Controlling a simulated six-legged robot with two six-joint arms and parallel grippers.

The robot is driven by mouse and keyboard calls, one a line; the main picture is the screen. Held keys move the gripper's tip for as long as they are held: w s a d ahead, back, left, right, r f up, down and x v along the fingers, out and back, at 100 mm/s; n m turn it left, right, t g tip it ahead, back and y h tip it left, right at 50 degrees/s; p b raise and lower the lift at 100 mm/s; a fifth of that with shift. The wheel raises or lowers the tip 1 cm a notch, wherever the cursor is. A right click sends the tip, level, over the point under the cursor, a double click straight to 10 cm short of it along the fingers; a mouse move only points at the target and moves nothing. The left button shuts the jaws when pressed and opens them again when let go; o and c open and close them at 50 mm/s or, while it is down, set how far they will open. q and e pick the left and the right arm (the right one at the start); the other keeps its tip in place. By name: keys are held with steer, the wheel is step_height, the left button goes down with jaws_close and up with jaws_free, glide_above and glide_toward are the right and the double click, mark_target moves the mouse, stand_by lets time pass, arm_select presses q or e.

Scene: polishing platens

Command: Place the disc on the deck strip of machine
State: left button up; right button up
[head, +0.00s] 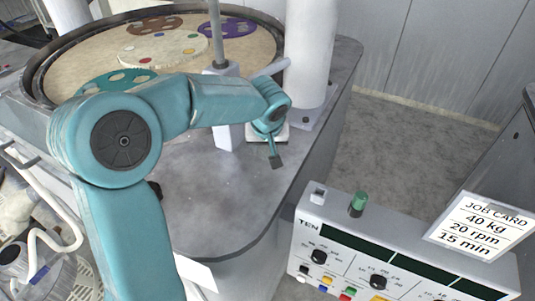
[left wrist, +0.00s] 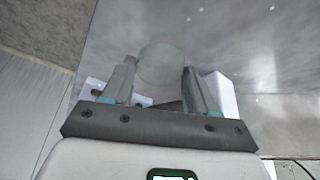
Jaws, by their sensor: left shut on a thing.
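My left gripper (head: 275,160) hangs over the grey deck strip (head: 225,195) of the machine, near its right edge in the head view. In the left wrist view its two fingers (left wrist: 161,82) are on either side of a pale, round, glassy disc (left wrist: 160,64), and the gripper is shut on it. The disc cannot be made out in the head view. The deck surface shows behind the disc in the wrist view; the gap between them cannot be judged. My right gripper is not in view.
The round beige platen (head: 90,62) holds teal (head: 118,80), brown (head: 155,27) and purple (head: 228,28) carriers and a pale plate with coloured dots (head: 163,49). A white column (head: 310,50) and thin post (head: 216,35) stand close to my gripper. A control panel (head: 385,255) with a job card (head: 480,225) is at front right.

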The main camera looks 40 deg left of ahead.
mark_target(267, 152)
arm_select(q)
step_height(267, 152, down, 3)
steer(key=shift+a+r, duration=0.1)
steer(key=shift+f, duration=0.25)
steer(key=shift+f+b, duration=0.15)
steer(key=shift+b, duration=0.15)
steer(key=o, duration=1.1)
steer(key=shift+r+p, duration=0.3)
steer(key=shift+r, duration=0.15)
steer(key=v, duration=1.1)
steer(key=shift+d+r, duration=0.2)
steer(key=shift+r, duration=0.05)
